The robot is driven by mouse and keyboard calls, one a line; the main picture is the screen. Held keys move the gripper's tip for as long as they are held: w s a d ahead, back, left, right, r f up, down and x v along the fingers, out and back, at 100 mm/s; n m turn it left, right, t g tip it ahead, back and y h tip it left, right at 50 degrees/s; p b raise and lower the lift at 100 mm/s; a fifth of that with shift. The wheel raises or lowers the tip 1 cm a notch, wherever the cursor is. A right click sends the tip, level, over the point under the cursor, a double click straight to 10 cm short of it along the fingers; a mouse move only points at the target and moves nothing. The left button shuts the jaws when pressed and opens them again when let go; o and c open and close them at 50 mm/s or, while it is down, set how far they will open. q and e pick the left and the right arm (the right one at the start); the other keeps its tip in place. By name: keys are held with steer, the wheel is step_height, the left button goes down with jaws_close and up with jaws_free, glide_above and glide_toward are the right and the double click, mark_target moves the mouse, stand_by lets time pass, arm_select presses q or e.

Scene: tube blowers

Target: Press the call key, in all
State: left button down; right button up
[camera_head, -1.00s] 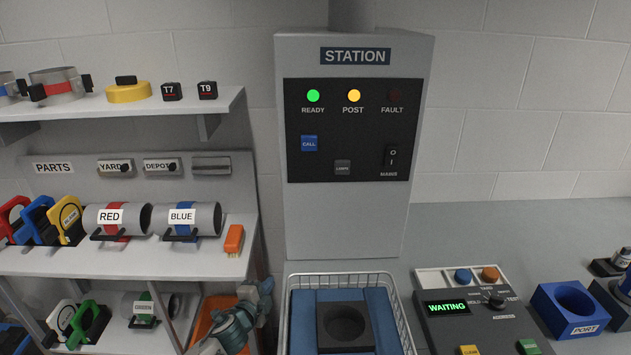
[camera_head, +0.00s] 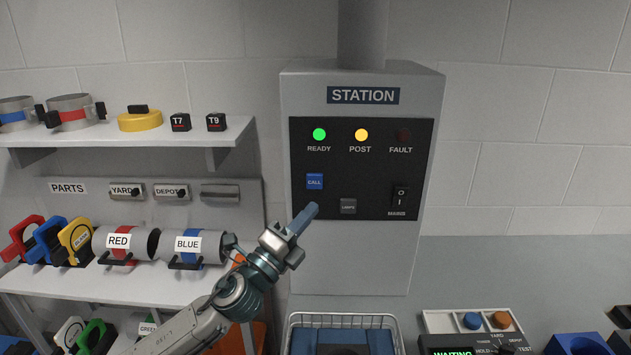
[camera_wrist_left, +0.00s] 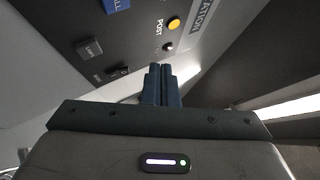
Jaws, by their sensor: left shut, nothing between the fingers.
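The blue call key (camera_head: 314,181) sits on the black panel of the grey station cabinet, below the lit green READY lamp. In the left wrist view the call key (camera_wrist_left: 117,5) shows at the top edge, partly cut off. My left gripper (camera_head: 312,210) is shut and empty, below the call key in the head view, its blue fingertips pointing up and right. In the left wrist view its two fingers (camera_wrist_left: 160,70) lie together; a gap to the key shows there. My right gripper is not in view.
On the panel, a grey LAMPS key (camera_head: 348,206) and the MAINS switch (camera_head: 399,196) lie right of the call key. The POST lamp (camera_head: 361,135) is lit yellow; the FAULT lamp (camera_head: 404,135) is dark. Shelves with RED and BLUE tubes (camera_head: 188,245) stand left. A wire basket (camera_head: 340,319) is below.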

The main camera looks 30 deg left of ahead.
arm_select(q)
steer(key=shift+w, duration=0.1)
glide_toward(322, 177)
steer(key=shift+d+x, duration=0.15)
steer(key=shift+x, duration=1)
steer(key=shift+d+x, duration=0.15)
steer(key=shift+x, duration=1)
steer(key=shift+a+r, duration=0.1)
steer(key=shift+r, duration=0.05)
steer(key=shift+w+a, duration=0.15)
steer(key=shift+w, duration=0.1)
